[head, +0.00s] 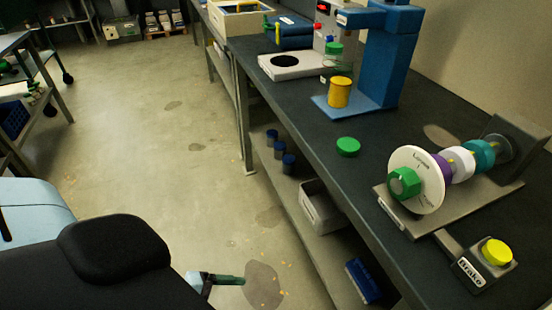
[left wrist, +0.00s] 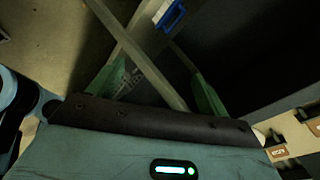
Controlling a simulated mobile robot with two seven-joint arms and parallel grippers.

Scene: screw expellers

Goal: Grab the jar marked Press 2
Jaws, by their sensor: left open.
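A clear jar with a green lid (head: 333,54) stands on the dark workbench, behind the blue press; any marking on it is too small to read, so I cannot tell whether it is the Press 2 jar. A yellow cylinder (head: 340,92) stands on the base of the blue press (head: 387,55). My left gripper (head: 222,280) is low over the floor, left of the bench and far from the jar. In the left wrist view its green fingers (left wrist: 157,72) are spread apart with nothing held between them. My right gripper is not in view.
A green lid (head: 348,147) lies on the bench (head: 295,110). A spindle with coloured discs (head: 417,180) and a yellow Brake button (head: 496,252) stand at right. Small blue-lidded jars (head: 279,150) and a grey bin (head: 322,208) sit on the lower shelf. The floor at left is open.

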